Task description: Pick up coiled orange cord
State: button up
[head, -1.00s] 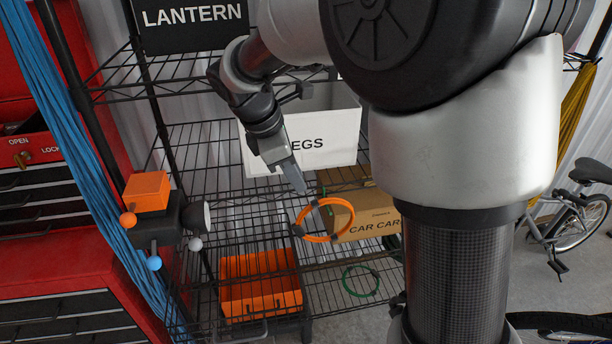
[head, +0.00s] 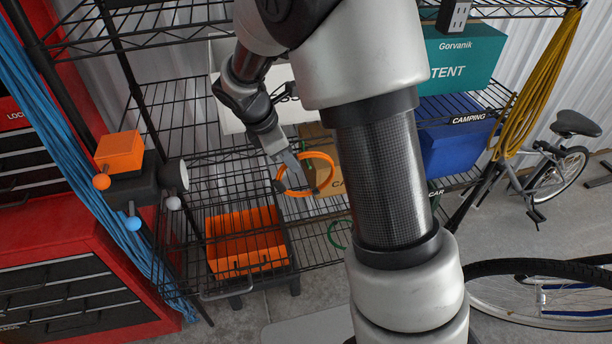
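The coiled orange cord (head: 331,179) is a ring with dark bands. It appears in front of a cardboard box on the wire shelf, in the middle of the head view. My gripper (head: 296,174) reaches down from the upper left, and its fingertips overlap the inside of the ring near its left part. The fingers show nearly edge-on, so I cannot tell whether they are open or shut, or whether they touch the cord.
A white box (head: 226,115) stands behind my gripper. A blue box (head: 455,150) and a teal tent box (head: 470,62) are to the right. A red tool cabinet (head: 70,245) stands at left.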

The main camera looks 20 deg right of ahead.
aim_at(277, 184)
jog(key=x, duration=0.5)
jog(key=shift+f, duration=0.2)
grip_shut()
jog(key=shift+r, duration=0.15)
